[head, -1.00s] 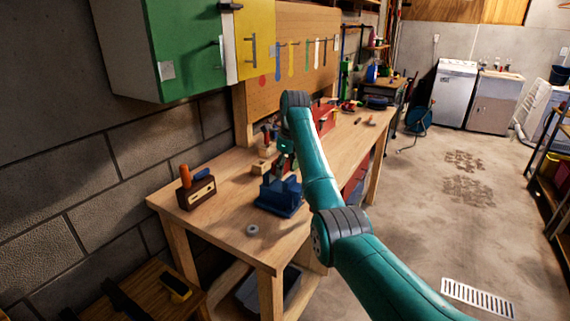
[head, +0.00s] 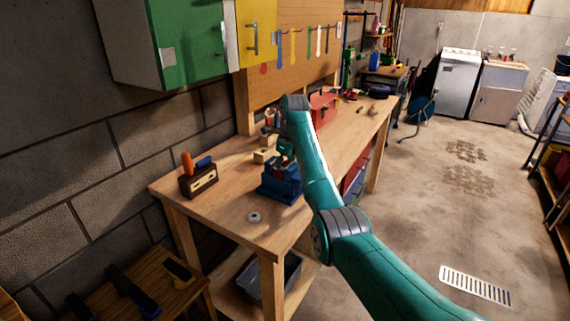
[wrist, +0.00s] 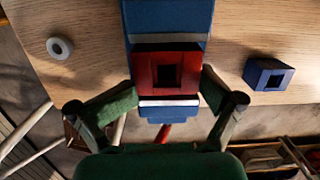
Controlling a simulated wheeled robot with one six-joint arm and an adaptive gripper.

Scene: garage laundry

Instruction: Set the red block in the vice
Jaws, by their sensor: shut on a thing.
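The red block (wrist: 149,72), with a dark square hole in its face, is between the fingers of my gripper (wrist: 168,82) in the wrist view. The fingers are shut on its left and right sides. The blue vice (wrist: 168,18) lies behind and around it, with pale jaw strips above and below the block. The block looks lined up with the gap between the jaws; I cannot tell how deep it sits. In the head view the vice (head: 281,184) stands on the workbench, with my gripper (head: 284,158) over it. The block is not clear there.
A grey ring (head: 254,217) lies on the workbench (head: 225,210) in front of the vice. A holder with tools (head: 198,182) stands at left, a wooden block (head: 264,155) behind. The wrist view shows a blue block with a hole (wrist: 268,75) at right.

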